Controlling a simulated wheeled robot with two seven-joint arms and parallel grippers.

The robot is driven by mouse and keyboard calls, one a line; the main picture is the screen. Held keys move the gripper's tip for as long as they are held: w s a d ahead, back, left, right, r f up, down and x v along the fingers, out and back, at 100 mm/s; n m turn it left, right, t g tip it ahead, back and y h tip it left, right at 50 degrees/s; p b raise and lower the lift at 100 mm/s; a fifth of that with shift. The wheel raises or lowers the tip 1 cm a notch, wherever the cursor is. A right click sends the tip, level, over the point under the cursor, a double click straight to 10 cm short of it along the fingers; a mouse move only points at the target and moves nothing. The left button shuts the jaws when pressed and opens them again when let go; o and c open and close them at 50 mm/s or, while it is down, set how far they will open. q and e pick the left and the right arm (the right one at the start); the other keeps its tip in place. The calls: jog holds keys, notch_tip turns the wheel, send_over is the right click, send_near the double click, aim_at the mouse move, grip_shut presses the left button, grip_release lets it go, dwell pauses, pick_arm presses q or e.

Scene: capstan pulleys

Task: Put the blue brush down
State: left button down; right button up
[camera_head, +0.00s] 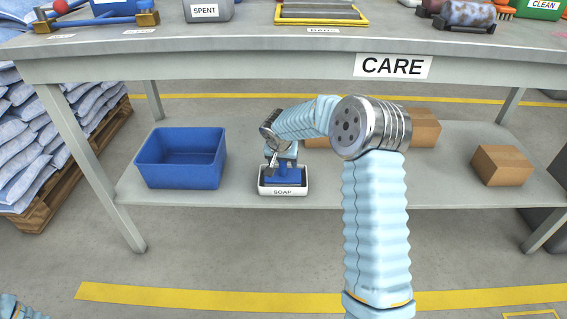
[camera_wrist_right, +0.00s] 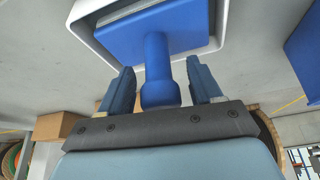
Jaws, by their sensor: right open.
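The blue brush (camera_head: 285,175) sits block-down in a white tray labelled SOAP (camera_head: 283,191) on the lower shelf of the bench. My right gripper (camera_head: 283,157) is over the brush and partly hides it. In the right wrist view the brush (camera_wrist_right: 157,52) shows its square block and round-ended handle inside the white rim of the tray (camera_wrist_right: 86,14). The open fingers of my right gripper (camera_wrist_right: 160,68) stand on either side of the handle, with a visible gap on each side. My left gripper is out of view; only a bit of sleeve shows at the bottom left corner.
A blue bin (camera_head: 181,158) stands left of the tray on the lower shelf (camera_head: 235,198). Cardboard boxes (camera_head: 501,165) stand to the right and behind my arm. The bench top (camera_head: 225,44), labelled CARE, overhangs the shelf. Sacks on a pallet (camera_head: 50,140) are at the left.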

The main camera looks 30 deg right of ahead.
jog(key=v, duration=1.1)
jog(key=s+a+f+n+g+y, duration=0.1)
jog(key=s+a+f+n+y, duration=0.15)
jog(key=s+a+f, duration=0.5)
jog(key=s+a+f+n+g+y, duration=0.1)
jog(key=s+a+f+n+y, duration=0.15)
jog(key=a+f, duration=0.85)
jog(key=s+a+f+n+g+y, duration=0.1)
jog(key=s+a+f, duration=0.3)
jog(key=s+f, duration=0.9)
jog(key=s+y, duration=0.1)
jog(key=s, duration=0.3)
jog(key=shift+p, duration=0.4)
jog(key=shift+s+a+r, duration=0.1)
notch_tip(320, 180, up, 8)
jog(key=p, duration=0.8)
jog(key=shift+s+a, duration=0.2)
jog(key=shift+a, duration=0.25)
